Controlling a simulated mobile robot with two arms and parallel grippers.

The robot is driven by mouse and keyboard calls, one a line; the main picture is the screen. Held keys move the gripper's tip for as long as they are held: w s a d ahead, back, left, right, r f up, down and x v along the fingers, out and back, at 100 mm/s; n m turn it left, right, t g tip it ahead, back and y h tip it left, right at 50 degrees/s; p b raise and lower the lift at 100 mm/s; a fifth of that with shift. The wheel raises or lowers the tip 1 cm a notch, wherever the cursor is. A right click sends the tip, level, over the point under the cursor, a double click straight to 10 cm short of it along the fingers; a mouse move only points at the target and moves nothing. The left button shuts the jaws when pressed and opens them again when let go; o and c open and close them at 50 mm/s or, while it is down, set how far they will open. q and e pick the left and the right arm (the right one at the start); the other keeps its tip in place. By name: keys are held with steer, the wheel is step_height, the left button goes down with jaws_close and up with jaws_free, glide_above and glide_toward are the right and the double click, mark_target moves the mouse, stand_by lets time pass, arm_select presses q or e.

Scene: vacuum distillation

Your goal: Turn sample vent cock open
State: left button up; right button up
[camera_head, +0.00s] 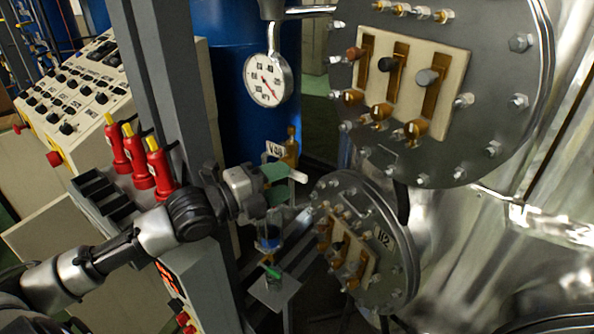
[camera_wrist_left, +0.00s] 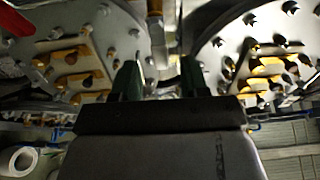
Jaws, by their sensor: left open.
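My left gripper (camera_head: 283,182) reaches in from the left, its two green fingers apart. In the left wrist view the open fingers (camera_wrist_left: 158,78) point toward the gap between two round flanges. A brass cock (camera_head: 291,150) with a white tag (camera_head: 275,149) stands just behind and above the fingers. A pale lever (camera_head: 298,176) shows at the fingertips; I cannot tell whether they touch it. In the left wrist view a brass fitting (camera_wrist_left: 155,28) shows above the fingers. Which fitting is the sample vent cock is not clear. My right gripper is out of view.
A large bolted flange (camera_head: 450,130) and a smaller flange (camera_head: 375,250) stand to the right. A pressure gauge (camera_head: 268,80) hangs above. A glass vessel (camera_head: 268,240) stands below the gripper. A grey post (camera_head: 175,70) and red-handled tools (camera_head: 158,165) are near my arm.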

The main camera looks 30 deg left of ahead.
mark_target(294, 177)
arm_select(q)
steer(key=shift+p+x, duration=0.7)
steer(key=shift+x, duration=1.4)
steer(key=shift+c, duration=0.4)
jaws_close()
